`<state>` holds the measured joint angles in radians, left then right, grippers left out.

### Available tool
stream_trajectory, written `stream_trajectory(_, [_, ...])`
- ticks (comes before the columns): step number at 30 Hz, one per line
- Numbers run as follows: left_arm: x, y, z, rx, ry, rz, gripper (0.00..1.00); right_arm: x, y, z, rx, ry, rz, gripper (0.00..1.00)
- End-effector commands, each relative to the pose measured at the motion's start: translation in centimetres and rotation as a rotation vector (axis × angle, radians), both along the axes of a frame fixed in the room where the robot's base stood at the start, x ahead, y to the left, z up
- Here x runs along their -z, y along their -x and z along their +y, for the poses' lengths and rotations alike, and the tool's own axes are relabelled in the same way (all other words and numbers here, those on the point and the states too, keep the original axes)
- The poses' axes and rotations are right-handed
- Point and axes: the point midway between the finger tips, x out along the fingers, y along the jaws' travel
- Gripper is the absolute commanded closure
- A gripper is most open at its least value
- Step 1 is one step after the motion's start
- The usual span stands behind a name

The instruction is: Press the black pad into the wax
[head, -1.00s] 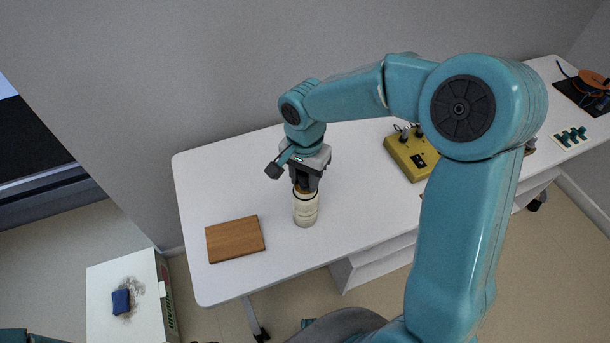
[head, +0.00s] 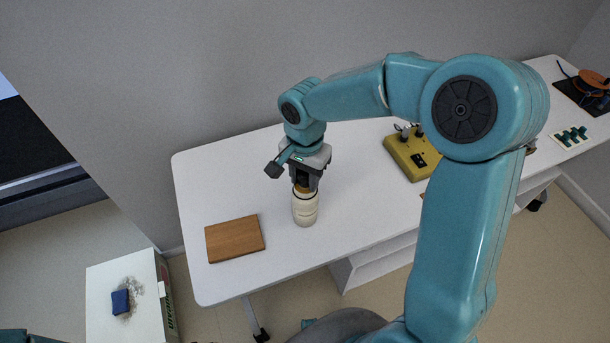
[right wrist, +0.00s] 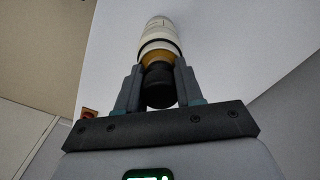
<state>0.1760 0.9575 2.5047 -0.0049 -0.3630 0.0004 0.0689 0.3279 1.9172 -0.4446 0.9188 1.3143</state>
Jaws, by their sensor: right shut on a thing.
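A white cylindrical container (head: 306,209) with a dark ring near its top stands upright on the white table. My right gripper (head: 306,182) points down right above it, its fingers close to the rim. In the right wrist view my right gripper (right wrist: 158,88) is shut on a black rounded piece (right wrist: 158,84), which I take for the black pad. An orange-brown part (right wrist: 157,57) lies between this piece and the white container (right wrist: 158,32); I cannot tell whether it is wax or part of the held thing. The left gripper is out of view.
A brown wooden board (head: 235,239) lies left of the container on the white table (head: 275,270). A yellow box (head: 408,156) with knobs stands to the right. A blue block (head: 120,302) sits on a low white surface at the lower left. The table behind the board is bare.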

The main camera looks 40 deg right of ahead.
Motion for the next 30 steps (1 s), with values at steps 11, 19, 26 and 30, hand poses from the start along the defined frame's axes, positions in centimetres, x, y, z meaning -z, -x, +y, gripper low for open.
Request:
stream_trajectory(11, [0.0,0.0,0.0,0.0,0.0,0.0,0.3,0.2,0.1,0.0,-0.001,-0.001,0.005,0.88])
stream_trajectory(19, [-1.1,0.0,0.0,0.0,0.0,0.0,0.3,-1.4,0.1,0.0,-0.001,-0.001,0.003,0.88])
stream_trajectory(26, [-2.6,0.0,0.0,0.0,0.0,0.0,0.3,-3.5,0.0,0.1,-0.001,-0.001,0.003,0.88])
stream_trajectory(30, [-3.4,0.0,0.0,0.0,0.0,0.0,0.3,-4.8,0.0,0.1,0.0,0.0,0.001,0.88])
